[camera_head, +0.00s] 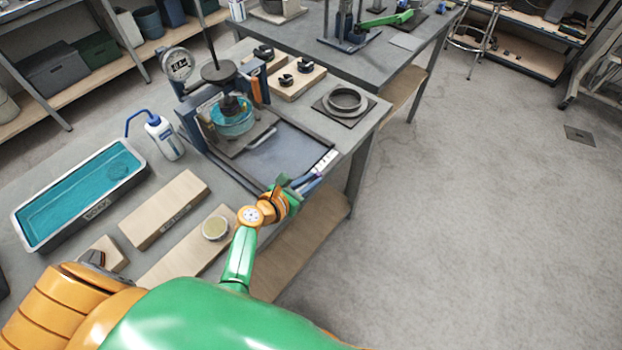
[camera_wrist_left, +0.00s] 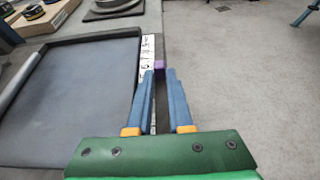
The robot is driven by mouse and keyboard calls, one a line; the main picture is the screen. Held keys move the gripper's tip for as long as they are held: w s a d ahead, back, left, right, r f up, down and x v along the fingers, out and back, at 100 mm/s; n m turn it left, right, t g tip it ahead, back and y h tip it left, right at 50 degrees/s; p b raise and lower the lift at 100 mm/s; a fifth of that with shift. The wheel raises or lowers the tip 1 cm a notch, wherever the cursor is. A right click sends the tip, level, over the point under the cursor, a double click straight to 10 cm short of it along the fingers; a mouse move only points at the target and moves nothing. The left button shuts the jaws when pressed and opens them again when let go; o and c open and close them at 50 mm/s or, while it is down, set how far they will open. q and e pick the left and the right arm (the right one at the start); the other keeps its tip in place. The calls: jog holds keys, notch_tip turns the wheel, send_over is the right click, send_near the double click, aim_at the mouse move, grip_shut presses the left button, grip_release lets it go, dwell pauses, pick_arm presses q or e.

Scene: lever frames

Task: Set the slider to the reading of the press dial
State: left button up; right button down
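The press dial (camera_head: 178,64) is a round gauge at the back left of the press in the head view. Its digits are small and look like 0.4, not surely legible. The slider's white scale strip (camera_head: 325,161) lies along the right edge of the press's dark tray; it also shows in the left wrist view (camera_wrist_left: 147,50). A small purple slider knob (camera_wrist_left: 159,66) stands beside the strip. My left gripper (camera_head: 310,181) is at this edge. In the left wrist view its blue fingers (camera_wrist_left: 160,74) are apart, with the knob just past their tips, in line with the gap. My right gripper is not in view.
The press (camera_head: 228,112) stands left of the scale, over the dark tray (camera_head: 290,157). A teal-filled basin (camera_head: 80,190), a wash bottle (camera_head: 163,137) and wooden blocks (camera_head: 165,208) cover the table's left. Open floor (camera_head: 480,220) lies to the right.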

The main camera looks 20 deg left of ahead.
pick_arm(q)
jog(key=o, duration=0.4)
jog(key=shift+r, duration=0.1)
jog(key=shift+o, duration=0.2)
jog(key=p+v, duration=0.1)
jog(key=v, duration=0.6)
jog(key=shift+s, duration=0.1)
jog(key=b+x, duration=0.1)
jog(key=b, duration=0.3)
jog(key=shift+w+f, duration=0.25)
jog(key=shift+w, duration=0.1)
jog(key=x, duration=0.3)
jog(key=r+b+x, duration=0.1)
jog(key=x, duration=0.3)
jog(key=shift+w+d+r, duration=0.1)
jog(key=shift+w+d, duration=0.1)
